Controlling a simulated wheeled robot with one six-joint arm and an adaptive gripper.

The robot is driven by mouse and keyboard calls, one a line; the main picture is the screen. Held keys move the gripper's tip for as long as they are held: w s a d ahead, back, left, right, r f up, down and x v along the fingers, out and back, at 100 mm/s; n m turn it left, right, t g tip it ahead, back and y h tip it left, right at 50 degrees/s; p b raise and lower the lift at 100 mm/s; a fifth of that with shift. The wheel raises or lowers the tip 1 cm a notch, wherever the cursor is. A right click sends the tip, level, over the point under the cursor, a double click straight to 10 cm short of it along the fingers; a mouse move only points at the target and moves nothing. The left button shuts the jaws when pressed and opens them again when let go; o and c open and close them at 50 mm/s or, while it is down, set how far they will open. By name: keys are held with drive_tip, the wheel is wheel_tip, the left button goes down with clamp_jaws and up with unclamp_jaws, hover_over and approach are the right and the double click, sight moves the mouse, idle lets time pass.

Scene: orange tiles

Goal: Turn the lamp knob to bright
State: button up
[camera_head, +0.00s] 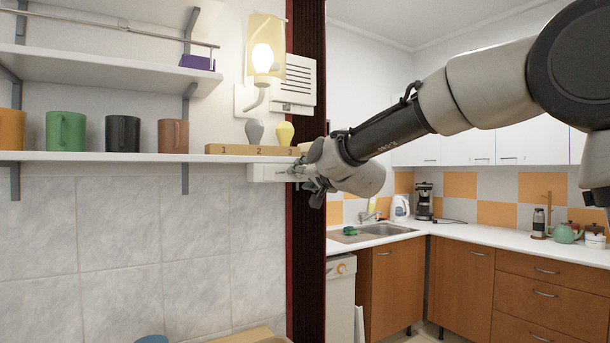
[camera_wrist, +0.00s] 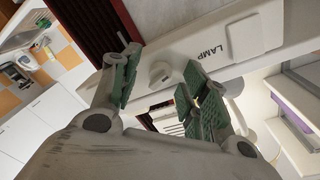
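The white lamp panel (camera_head: 264,173) is mounted under the shelf's right end; the wrist view shows it marked LAMP (camera_wrist: 212,45), with a flat square switch plate (camera_wrist: 254,33). The round white knob (camera_wrist: 160,73) shows between my fingertips, with visible gaps on both sides. Its setting is too small to read. My gripper (camera_wrist: 160,88) is open, with green-padded fingers. In the head view my gripper (camera_head: 315,184) is at the panel's right end and hides the knob. The wall lamp (camera_head: 264,58) above the shelf is lit behind a yellowish shade.
The shelf (camera_head: 100,156) above holds several mugs, including a green one (camera_head: 66,131), and a numbered wooden block (camera_head: 252,150) with a grey bulb (camera_head: 254,131) and a yellow bulb (camera_head: 285,133). A dark red post (camera_head: 306,260) stands close by my gripper. Kitchen counters (camera_head: 480,240) are to the right.

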drive_tip(key=v, duration=1.2)
